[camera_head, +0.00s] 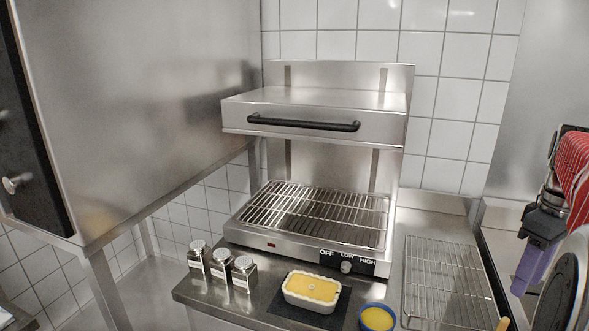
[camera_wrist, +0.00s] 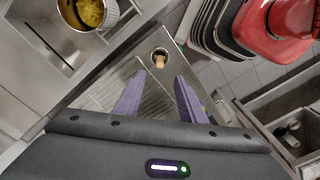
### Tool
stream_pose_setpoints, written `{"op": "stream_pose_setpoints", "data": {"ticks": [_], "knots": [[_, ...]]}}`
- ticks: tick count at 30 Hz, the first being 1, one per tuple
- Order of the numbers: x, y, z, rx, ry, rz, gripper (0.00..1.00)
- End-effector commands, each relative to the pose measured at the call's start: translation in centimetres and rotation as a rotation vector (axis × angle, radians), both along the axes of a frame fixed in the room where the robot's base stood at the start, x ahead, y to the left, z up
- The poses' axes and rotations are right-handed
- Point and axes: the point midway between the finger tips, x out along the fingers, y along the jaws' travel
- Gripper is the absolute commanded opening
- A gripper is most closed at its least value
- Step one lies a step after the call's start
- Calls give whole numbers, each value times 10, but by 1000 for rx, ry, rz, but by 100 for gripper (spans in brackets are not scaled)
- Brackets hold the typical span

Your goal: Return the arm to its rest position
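My gripper (camera_head: 522,283) is at the right edge of the head view, with purple fingers pointing down, to the right of the wire rack. In the wrist view my gripper (camera_wrist: 160,77) has its two purple fingers spread apart, with nothing held between them. A round opening or container (camera_wrist: 160,58) with a wooden-looking piece in it shows beyond the fingertips, apart from them. My arm is folded close at the right of the head view, partly cut off by the frame.
A grill (camera_head: 318,118) with a black handle stands on the counter. Its front has a dial. Three shakers (camera_head: 220,264), a dish of yellow food (camera_head: 312,291) on a dark mat and a blue bowl (camera_head: 377,318) stand before it. A wire rack (camera_head: 440,280) lies at right.

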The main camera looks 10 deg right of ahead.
Motion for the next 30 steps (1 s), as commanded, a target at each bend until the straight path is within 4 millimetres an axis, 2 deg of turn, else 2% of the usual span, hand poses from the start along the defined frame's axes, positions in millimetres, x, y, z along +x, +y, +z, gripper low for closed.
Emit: {"op": "stream_pose_setpoints", "data": {"ticks": [7, 11, 14, 17, 20, 30], "knots": [[5, -7, -2, -24, -22, -133, 37], [6, -8, -20, -30, -32, -269, 37], [4, -1, -33, -37, -44, -377, 37], [7, 15, -42, -50, -68, -462, 37], [12, 41, -49, -62, -100, -530, 37], [24, 145, -66, -68, -225, -633, 37]]}}
